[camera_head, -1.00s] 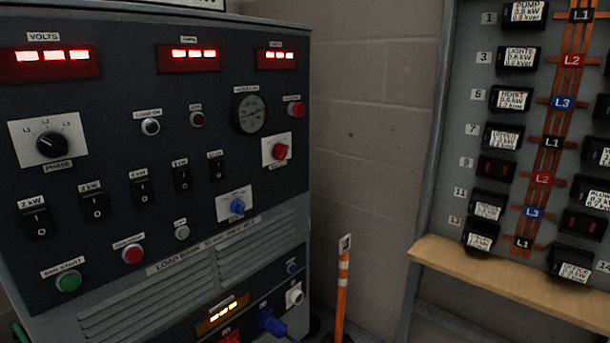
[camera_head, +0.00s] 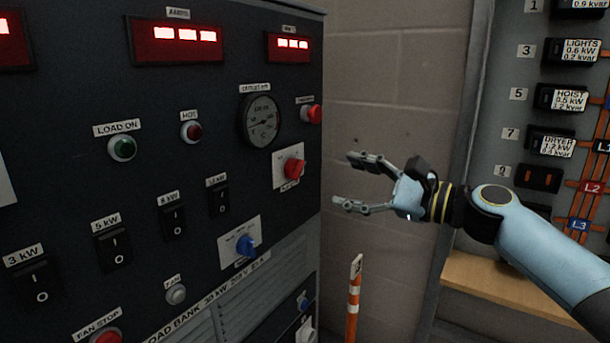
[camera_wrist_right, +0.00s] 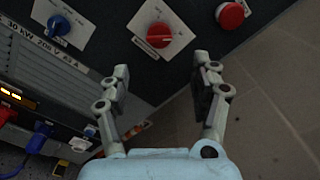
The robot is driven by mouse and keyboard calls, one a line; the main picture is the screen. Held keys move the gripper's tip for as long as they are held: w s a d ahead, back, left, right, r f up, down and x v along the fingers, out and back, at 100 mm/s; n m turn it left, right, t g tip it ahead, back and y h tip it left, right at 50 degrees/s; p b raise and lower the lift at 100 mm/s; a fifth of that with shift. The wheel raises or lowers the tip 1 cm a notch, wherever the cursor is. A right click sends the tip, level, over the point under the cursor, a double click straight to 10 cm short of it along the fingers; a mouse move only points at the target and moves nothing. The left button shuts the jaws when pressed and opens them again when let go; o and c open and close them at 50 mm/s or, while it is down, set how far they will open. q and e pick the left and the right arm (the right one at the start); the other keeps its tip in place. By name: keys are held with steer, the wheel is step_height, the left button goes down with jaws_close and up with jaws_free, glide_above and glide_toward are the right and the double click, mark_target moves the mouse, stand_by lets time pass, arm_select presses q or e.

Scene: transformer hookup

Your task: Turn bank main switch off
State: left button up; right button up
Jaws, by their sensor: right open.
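The load bank's dark panel holds a red rotary switch (camera_head: 293,168) on a white plate, near its right edge below the round gauge. Its small label is too blurred to read, so I cannot confirm it is the main switch. My right gripper (camera_head: 345,180) is open and empty, to the right of the red switch and apart from it, its fingers pointing left to the panel. In the right wrist view the red switch (camera_wrist_right: 160,36) is ahead of the open fingers, its handle lying roughly crosswise. My left gripper is not in view.
A red button (camera_head: 312,114) sits above the red switch, and a blue rotary switch (camera_head: 245,245) sits lower left. Black rocker switches (camera_head: 173,217) line the panel. An orange-and-white post (camera_head: 354,300) stands below the gripper. A breaker board with a wooden ledge (camera_head: 500,290) is at right.

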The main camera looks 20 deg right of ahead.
mark_target(296, 169)
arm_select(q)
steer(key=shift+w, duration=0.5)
arm_select(e)
steer(key=x, duration=0.9)
steer(key=shift+w+a, duration=0.15)
steer(key=shift+f, duration=0.1)
steer(key=c, duration=1.2)
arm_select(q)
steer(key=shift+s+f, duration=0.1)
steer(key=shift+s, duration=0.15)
